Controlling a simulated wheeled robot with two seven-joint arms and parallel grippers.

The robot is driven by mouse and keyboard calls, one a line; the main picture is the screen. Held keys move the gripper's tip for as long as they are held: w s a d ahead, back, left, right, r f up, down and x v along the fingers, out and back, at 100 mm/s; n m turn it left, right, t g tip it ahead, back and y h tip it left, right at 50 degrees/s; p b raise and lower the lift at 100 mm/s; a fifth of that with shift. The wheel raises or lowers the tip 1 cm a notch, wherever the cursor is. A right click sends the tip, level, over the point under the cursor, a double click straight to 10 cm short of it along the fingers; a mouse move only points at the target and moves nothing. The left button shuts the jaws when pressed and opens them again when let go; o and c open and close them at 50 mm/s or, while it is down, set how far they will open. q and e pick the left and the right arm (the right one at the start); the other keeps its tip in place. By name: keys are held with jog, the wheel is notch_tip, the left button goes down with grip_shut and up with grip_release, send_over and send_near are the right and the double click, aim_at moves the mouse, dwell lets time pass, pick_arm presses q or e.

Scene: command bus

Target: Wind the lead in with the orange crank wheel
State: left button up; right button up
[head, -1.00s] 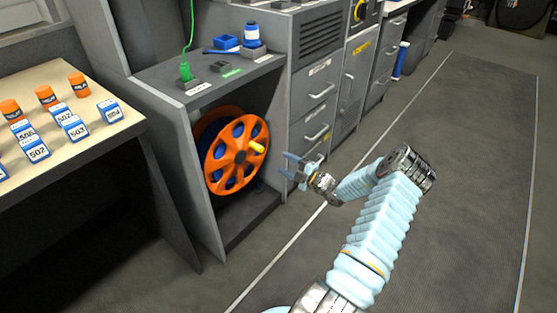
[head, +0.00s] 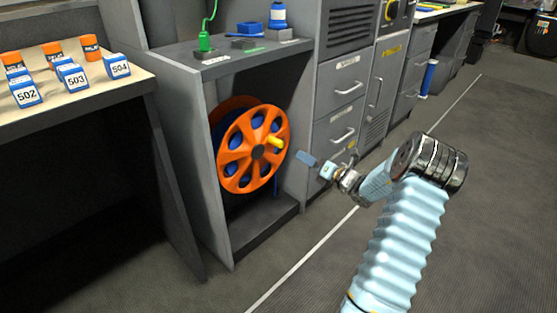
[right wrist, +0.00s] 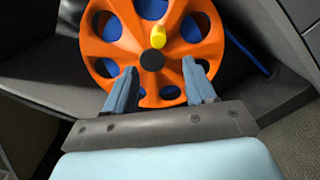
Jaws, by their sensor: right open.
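The orange crank wheel (head: 240,165) stands upright in the open bay of a grey cabinet, with a blue reel behind it. Its yellow knob (head: 274,142) sticks out at the upper right of the wheel in the head view. My right gripper (head: 306,163) is to the right of the wheel, apart from the knob. In the right wrist view, the open empty fingers (right wrist: 161,88) point at the wheel, with the yellow knob (right wrist: 158,37) beyond them, near the top. A green lead (head: 210,18) rises from a green plug on the cabinet top. My left gripper is not in view.
The cabinet's side panel (head: 187,140) and floor board frame the bay. Grey drawers (head: 342,90) stand to the right. A table (head: 110,95) with several numbered blue boxes and orange-capped items is at the left. The floor at the right is clear.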

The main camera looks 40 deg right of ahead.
aim_at(282, 145)
jog(key=w, duration=0.4)
jog(key=w+b, duration=0.1)
jog(key=w, duration=0.4)
jog(key=w+a+b, duration=0.1)
jog(key=w, duration=0.3)
jog(key=shift+w+r, duration=0.1)
jog(key=shift+w, duration=0.25)
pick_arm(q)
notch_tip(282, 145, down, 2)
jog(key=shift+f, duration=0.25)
pick_arm(e)
grip_shut()
